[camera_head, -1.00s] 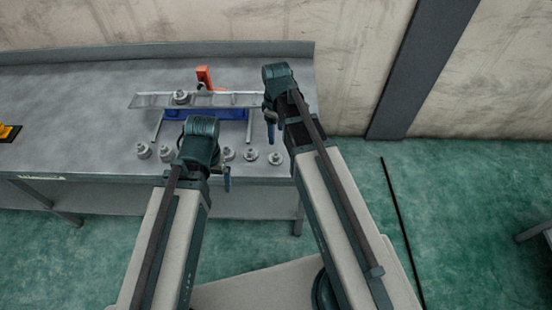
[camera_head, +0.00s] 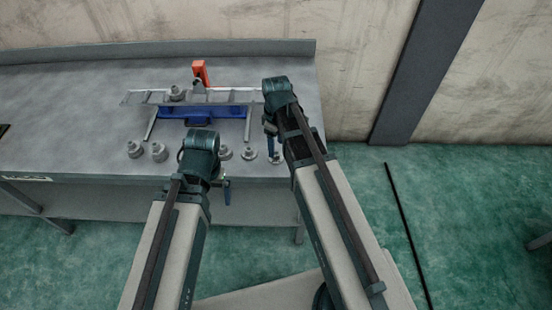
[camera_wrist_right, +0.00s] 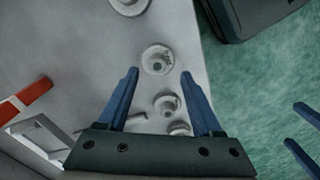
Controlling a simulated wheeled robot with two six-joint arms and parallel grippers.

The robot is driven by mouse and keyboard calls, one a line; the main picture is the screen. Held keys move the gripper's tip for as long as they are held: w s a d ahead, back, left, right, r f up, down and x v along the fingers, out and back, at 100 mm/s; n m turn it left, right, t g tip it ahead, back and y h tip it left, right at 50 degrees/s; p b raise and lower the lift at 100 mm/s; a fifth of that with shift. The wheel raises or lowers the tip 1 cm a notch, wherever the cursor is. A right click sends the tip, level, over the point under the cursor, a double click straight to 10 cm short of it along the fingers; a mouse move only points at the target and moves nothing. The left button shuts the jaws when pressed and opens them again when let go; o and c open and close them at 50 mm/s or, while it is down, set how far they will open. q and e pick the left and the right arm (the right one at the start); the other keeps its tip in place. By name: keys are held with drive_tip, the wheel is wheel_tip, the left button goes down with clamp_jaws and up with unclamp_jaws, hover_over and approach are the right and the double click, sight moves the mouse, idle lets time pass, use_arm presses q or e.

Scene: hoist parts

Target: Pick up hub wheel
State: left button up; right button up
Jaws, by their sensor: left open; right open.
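Several grey round flanged parts, which look like the hub wheels, stand along the front of the grey table. One hub wheel (camera_head: 275,158) is at the right end of the row, just below my right gripper (camera_head: 271,148). In the right wrist view a wheel (camera_wrist_right: 158,60) with a central hole shows between and just beyond the fingertips of the open, empty right gripper (camera_wrist_right: 158,72). I cannot tell the height gap. My left gripper (camera_head: 226,187) is near the table's front edge, mostly hidden by its own wrist; nothing shows in it.
The table (camera_head: 60,110) holds a metal rail frame with a blue part (camera_head: 193,113), an orange-red upright piece (camera_head: 200,72) and a grey round part (camera_head: 177,93) on it. Other wheels (camera_head: 159,152) stand left of my left wrist. Green floor lies beyond the table's right edge.

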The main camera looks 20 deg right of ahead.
sight(276, 154)
drive_tip(key=f+b, duration=0.4)
drive_tip(key=shift+w+f, duration=0.25)
drive_tip(key=shift+f, duration=0.15)
drive_tip(key=shift+r, duration=0.1)
drive_tip(key=shift+c, duration=0.2)
clamp_jaws()
